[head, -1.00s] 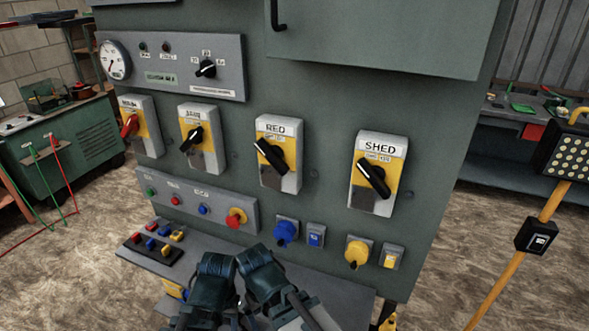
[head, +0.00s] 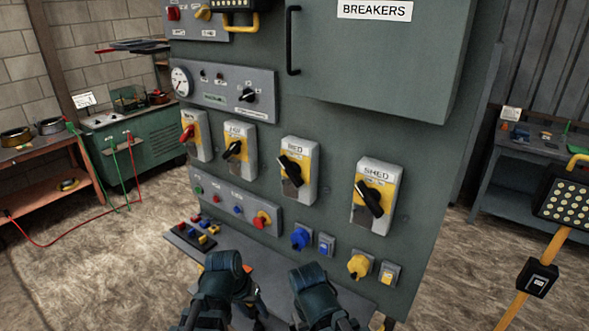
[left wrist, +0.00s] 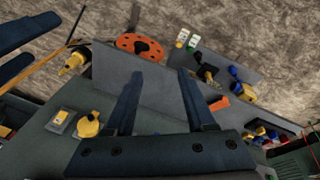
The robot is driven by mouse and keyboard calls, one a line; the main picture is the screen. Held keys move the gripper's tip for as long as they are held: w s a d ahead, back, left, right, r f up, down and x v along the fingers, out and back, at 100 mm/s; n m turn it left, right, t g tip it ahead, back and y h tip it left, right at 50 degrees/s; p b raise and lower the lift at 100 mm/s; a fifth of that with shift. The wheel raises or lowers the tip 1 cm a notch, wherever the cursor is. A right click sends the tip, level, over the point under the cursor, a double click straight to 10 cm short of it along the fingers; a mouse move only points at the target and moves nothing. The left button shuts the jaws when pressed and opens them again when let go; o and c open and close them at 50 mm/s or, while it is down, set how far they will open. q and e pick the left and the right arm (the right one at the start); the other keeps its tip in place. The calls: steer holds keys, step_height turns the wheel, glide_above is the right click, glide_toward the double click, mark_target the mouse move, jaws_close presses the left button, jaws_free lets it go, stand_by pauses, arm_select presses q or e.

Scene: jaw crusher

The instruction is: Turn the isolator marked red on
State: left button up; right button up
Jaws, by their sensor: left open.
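The isolator labelled RED (head: 312,163) is a grey and yellow box on the green cabinet front, third from the left in its row. Its black handle (head: 290,170) slants from upper left to lower right. My left gripper (head: 226,264) is low in the head view, below and left of this isolator and apart from it. In the left wrist view its fingers (left wrist: 160,88) are spread with nothing between them. My right gripper (head: 312,280) is low, below the isolator. Two separated dark blue bars at the wrist view's upper left look like its fingers. The isolator is not seen there.
The SHED isolator (head: 371,204) is to the right, with two more isolators to the left. Below are a button panel (head: 238,206), a blue knob (head: 300,238), a yellow knob (head: 360,266) and a shelf with coloured controls (head: 197,232). A lamp stand (head: 537,275) is far right.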

arm_select(q)
steer(key=w+d+r+t+h+p, duration=0.2)
steer(key=w+d+r+t+h, duration=0.15)
steer(key=w+r, duration=0.4)
steer(key=n+t+h, duration=0.4)
steer(key=t+h, duration=0.1)
steer(key=t, duration=0.5)
glide_toward(288, 174)
steer(key=shift+g, duration=0.25)
steer(key=x, duration=1)
steer(key=shift+w+d+r, duration=0.2)
steer(key=shift+w+r, duration=0.05)
steer(key=shift+w, duration=0.1)
jaws_close()
